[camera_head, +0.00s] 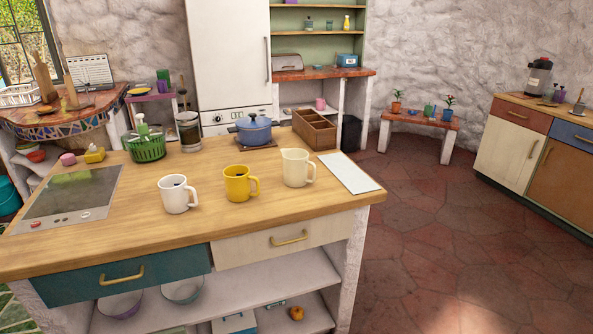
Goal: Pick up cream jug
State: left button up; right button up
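The cream jug (296,168) stands upright on the wooden island counter (225,218), toward its right side. It has a spout at the upper left and a handle on its right. A yellow mug (238,184) stands just to its left, and a white mug (175,195) with dark contents stands farther left. A white sheet or board (346,173) lies flat to the right of the jug. Neither of my grippers shows in the head view.
Behind the jug are a blue pot (254,131) and a wooden divided box (316,130). A green basket (146,147) and a glass jar (189,130) stand at the back left. A cooktop (72,194) fills the left end. The counter's front strip is clear, as is the floor (460,235) at right.

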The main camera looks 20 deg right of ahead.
aim_at(295, 161)
jog(key=i+j+z, duration=0.1)
jog(key=i+j, duration=0.15)
jog(key=i+j+z, duration=0.1)
jog(key=j, duration=0.35)
jog(key=i+j+z, duration=0.1)
jog(key=i+j, duration=0.2)
jog(key=i+j+z, duration=0.1)
jog(key=j, duration=0.35)
jog(key=i, duration=0.1)
